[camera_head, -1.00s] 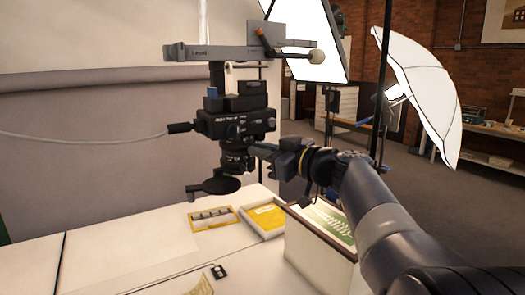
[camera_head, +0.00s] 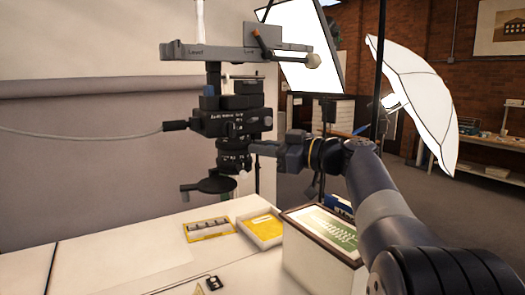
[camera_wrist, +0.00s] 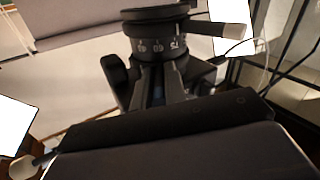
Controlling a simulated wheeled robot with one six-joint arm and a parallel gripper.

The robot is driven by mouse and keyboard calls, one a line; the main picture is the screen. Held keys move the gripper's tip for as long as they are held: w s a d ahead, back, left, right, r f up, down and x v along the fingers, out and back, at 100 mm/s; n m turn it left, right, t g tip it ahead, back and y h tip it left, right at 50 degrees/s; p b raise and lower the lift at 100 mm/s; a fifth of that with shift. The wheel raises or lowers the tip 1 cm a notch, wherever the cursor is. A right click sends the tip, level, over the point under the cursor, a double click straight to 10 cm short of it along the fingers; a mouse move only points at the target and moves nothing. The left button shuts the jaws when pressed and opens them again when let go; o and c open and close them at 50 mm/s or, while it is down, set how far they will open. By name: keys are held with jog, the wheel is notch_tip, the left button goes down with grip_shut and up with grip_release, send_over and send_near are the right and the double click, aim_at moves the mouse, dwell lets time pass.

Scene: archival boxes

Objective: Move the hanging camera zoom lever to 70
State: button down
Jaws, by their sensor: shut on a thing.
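The hanging camera (camera_head: 232,124) is a black body on a grey rail, pointing lens-down. Its lens (camera_head: 232,160) has a ring with white numbers. In the wrist view the numbered ring (camera_wrist: 158,47) shows upside down, with marks that look like 60 and 75. My gripper (camera_head: 256,148) reaches in from the right at lens height and its fingertips meet the lens side. In the wrist view my gripper (camera_wrist: 158,84) is shut just below the numbers, on what seems to be the zoom lever, mostly hidden between the fingers. The exact setting cannot be read.
A black disc (camera_head: 212,186) hangs under the lens. A levelling rail (camera_head: 215,52) and a pale-knobbed handle (camera_head: 313,60) are above. Below are a yellow-lined tray (camera_head: 262,226), a yellow-edged frame (camera_head: 208,229) and a box (camera_head: 325,255). A white umbrella (camera_head: 420,95) stands right.

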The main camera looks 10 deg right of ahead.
jog(key=c, duration=1.5)
grip_release()
jog(key=shift+o, duration=0.2)
jog(key=b+v, duration=0.3)
jog(key=v, duration=0.8)
jog(key=shift+w+a, duration=0.1)
jog(key=shift+a, duration=0.05)
jog(key=p+x, duration=0.3)
jog(key=x, duration=0.7)
jog(key=shift+w+a+r, duration=0.1)
jog(key=shift+w+a, duration=0.2)
jog(key=shift+s+a+t+h+p, duration=0.1)
jog(key=shift+s+t+h+p, duration=0.2)
jog(key=shift+t+p, duration=0.1)
jog(key=shift+w+m, duration=0.1)
jog(key=shift+m, duration=0.2)
